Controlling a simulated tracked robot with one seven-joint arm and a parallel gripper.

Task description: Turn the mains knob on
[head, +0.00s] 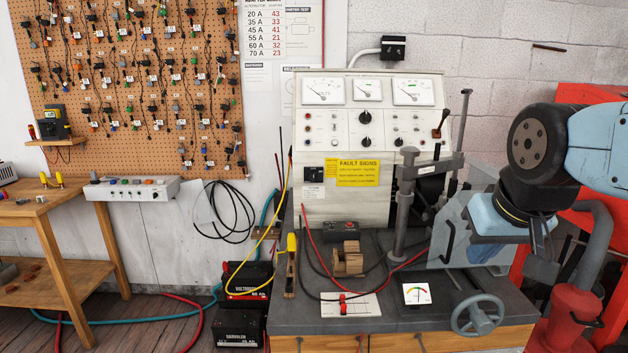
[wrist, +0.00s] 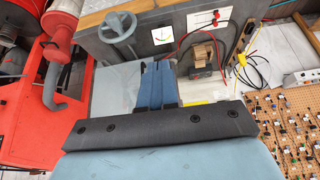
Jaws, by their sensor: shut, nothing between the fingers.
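The test bench panel (head: 371,125) stands against the wall in the head view. A black square rotary switch (head: 314,173) sits at its lower left, above a small white label; I take it for the mains knob, but its lettering is too small to read and its setting is unclear. Other black knobs (head: 365,117) are higher on the panel. My gripper (wrist: 158,68) is shut and empty, its blue fingers together in the wrist view. In the head view it is at the right, over the bench's right side and well apart from the switch. The wrist view does not show the switch.
A clamp column (head: 405,205) and a lever stand between my gripper and the panel's left part. A handwheel (head: 478,314) and a gauge (head: 416,294) are at the bench front. A yellow cable (head: 279,235) hangs left of the switch. A red machine stands at the right.

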